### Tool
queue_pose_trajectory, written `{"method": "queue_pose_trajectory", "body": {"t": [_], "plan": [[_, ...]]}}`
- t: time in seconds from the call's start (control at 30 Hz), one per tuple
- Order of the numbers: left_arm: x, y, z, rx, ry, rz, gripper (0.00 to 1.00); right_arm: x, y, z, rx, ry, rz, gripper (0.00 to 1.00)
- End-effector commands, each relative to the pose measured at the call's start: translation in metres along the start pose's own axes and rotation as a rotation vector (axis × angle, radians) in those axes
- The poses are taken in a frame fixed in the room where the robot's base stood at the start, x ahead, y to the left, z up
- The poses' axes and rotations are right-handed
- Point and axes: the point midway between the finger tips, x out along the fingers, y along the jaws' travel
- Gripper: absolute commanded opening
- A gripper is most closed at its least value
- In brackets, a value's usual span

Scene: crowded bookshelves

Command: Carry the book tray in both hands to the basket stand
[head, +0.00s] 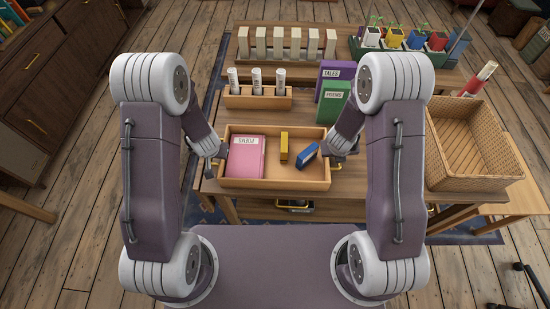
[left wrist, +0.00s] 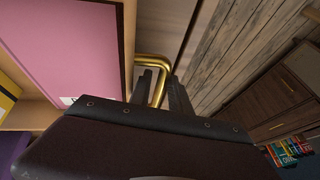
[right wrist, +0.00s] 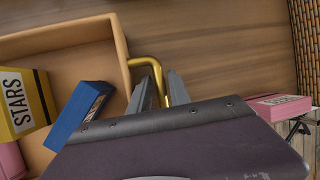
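The book tray (head: 275,184) is a light wooden open box on the near part of the wooden table. It holds a pink book (head: 246,158) lying at its left, a yellow book (head: 284,146) and a blue book (head: 308,154) at its right. A brass handle (left wrist: 150,60) is on its left end, and another brass handle (right wrist: 156,68) is on its right end. My left gripper (left wrist: 164,88) has its fingers on both sides of the left handle and appears shut on it. My right gripper (right wrist: 160,90) has the right handle between its fingers and appears shut on it.
A woven basket (head: 475,180) stands at the right on a low wooden stand (head: 525,207). Behind the tray are a rack with white rolls (head: 258,103), an upright green book (head: 332,104) and a purple book (head: 328,74). Wooden floor (head: 75,220) lies clear at the left.

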Motion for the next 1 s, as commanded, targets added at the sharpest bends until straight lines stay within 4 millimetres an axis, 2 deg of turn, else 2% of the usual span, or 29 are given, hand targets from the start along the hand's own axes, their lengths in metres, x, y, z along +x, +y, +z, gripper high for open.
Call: {"method": "queue_pose_trajectory", "body": {"t": [0.1,0.2,1.0], "plan": [[-0.0002,0.0,-0.0001,0.0,0.0,0.0,0.23,-0.0002,0.0,-0.0001,0.0,0.0,0.0,0.23],[-0.0003,0.0001,-0.0001,0.0,0.0,0.0,0.0,-0.0002,0.0001,-0.0001,0.0,0.0,0.0,0.0],[-0.0006,0.0001,-0.0003,0.0,0.0,0.0,0.0,-0.0005,0.0002,-0.0002,-0.001,0.001,0.001,0.0]]}}
